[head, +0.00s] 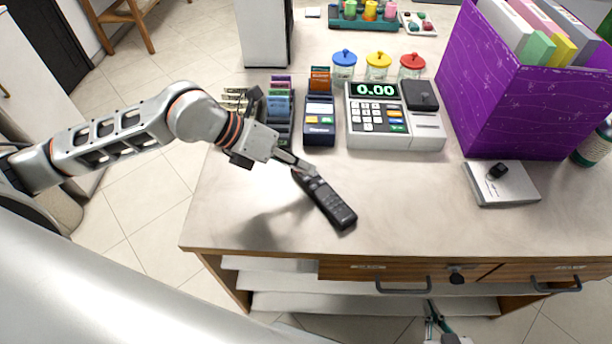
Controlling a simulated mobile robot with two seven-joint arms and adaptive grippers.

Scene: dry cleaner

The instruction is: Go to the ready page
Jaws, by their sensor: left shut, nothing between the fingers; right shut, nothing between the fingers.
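A black handheld remote (328,203) with rows of buttons lies slanted on the counter (400,205). My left gripper (307,169) reaches in from the left and is shut and empty. Its fingertips are at the upper end of the remote and partly cover it; I cannot tell whether they touch it. My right gripper (437,318) is at the bottom edge, in front of the counter, apart from everything on top; it is shut. I see no screen with a page labelled ready.
A cash register (380,130) showing 0.00 and a card terminal (319,122) stand behind the remote. A purple file box (505,95) and a white scale-like box (516,188) are at the right. Drawers (350,271) are at the front. The counter between remote and white box is clear.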

